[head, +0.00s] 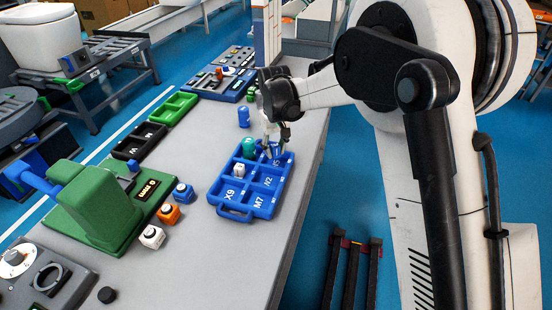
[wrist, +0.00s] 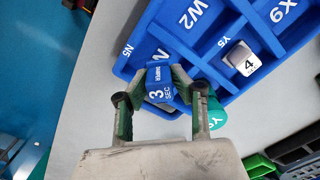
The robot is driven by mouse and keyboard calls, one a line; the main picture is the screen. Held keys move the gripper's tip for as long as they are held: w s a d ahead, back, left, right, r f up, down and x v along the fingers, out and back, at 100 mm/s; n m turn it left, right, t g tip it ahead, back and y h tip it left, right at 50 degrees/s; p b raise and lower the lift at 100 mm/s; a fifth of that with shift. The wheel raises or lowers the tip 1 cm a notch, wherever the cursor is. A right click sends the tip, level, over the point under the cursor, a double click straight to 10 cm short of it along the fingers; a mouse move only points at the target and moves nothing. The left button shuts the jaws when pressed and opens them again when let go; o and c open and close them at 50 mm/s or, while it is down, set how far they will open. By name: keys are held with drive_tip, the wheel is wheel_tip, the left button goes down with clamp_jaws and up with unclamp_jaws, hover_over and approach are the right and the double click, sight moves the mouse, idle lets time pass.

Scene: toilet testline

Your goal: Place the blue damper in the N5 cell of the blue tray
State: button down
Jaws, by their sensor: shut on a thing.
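The blue damper (wrist: 160,82), marked "3 SEC", is between the fingertips of my gripper (wrist: 158,88), which is shut on it. The blue tray (wrist: 232,28) has labelled cells. The N5 label (wrist: 127,50) is just left of the damper in the wrist view. In the head view my gripper (head: 275,146) is at the tray's far right corner, by the N5 label, with the damper (head: 274,151) low in it. The cell floor under the damper is hidden, so I cannot tell whether it touches the tray (head: 233,212).
A teal part (head: 249,147) stands at the tray's far left, close beside my gripper. A white cube (head: 238,170) marked 4 sits in the Y5 cell. Another blue part (head: 243,117) stands beyond the tray. A green device (head: 103,208) and coloured buttons are left.

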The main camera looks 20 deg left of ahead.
sight(276, 164)
drive_tip(key=shift+w+d+f, duration=0.1)
drive_tip(key=shift+w+f, duration=0.15)
drive_tip(key=shift+f, duration=1.9)
drive_tip(key=shift+f, duration=0.15)
drive_tip(key=c, duration=1.8)
unclamp_jaws()
drive_tip(key=shift+o, duration=0.2)
wheel_tip(276, 164, up, 12)
drive_tip(key=shift+r, duration=0.15)
